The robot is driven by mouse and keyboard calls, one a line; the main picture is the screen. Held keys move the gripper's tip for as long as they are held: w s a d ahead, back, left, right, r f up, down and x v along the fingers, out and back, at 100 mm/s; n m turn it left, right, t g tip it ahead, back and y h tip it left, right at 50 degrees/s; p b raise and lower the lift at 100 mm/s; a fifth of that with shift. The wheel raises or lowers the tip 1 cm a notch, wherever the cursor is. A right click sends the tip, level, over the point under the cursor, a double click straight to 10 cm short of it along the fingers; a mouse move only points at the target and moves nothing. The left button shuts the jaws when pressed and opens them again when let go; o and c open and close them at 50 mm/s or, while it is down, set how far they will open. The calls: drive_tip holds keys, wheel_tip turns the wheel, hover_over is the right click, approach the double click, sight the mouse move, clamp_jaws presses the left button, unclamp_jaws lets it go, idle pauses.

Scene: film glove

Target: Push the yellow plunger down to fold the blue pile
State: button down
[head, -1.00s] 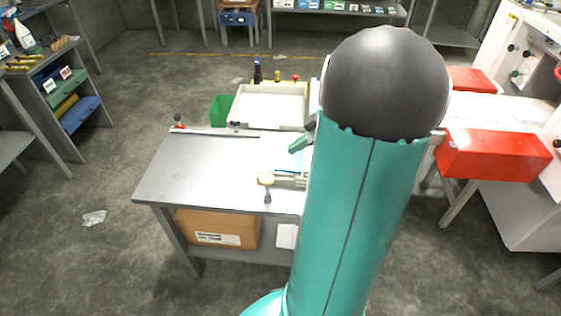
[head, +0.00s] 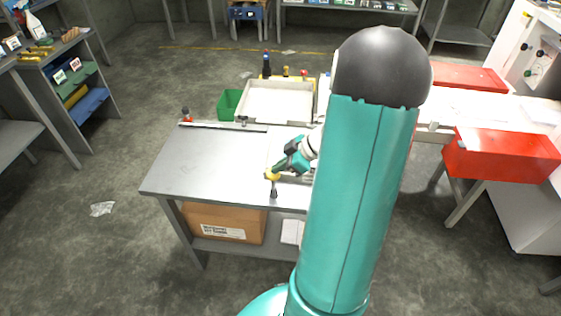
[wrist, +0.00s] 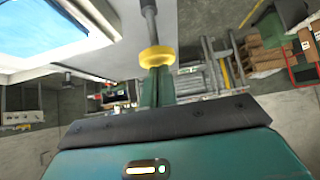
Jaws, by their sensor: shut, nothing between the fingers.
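The yellow plunger (head: 271,176) is at the front edge of the grey table, with a dark stem below its knob. My gripper (head: 277,169) is shut and empty, with its green fingers at the plunger's knob. In the wrist view the yellow knob (wrist: 157,57) sits on a grey rod, right at the tips of my shut fingers (wrist: 157,75). They appear to touch, but I cannot tell for certain. The blue pile (wrist: 45,25) shows in the wrist view inside a white frame at the upper left. In the head view my arm and gripper hide it.
The grey table (head: 195,172) has free room on its left. A white tray (head: 275,102), a green bin (head: 229,105) and a dark bottle (head: 266,66) are behind. A red bin (head: 500,153) is at right. A cardboard box (head: 222,222) sits below the table.

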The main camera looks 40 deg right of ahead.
drive_tip(key=shift+f, duration=0.1)
wheel_tip(320, 180, down, 5)
drive_tip(key=shift+f, duration=0.25)
drive_tip(key=shift+s+a+f, duration=0.15)
idle(1.4)
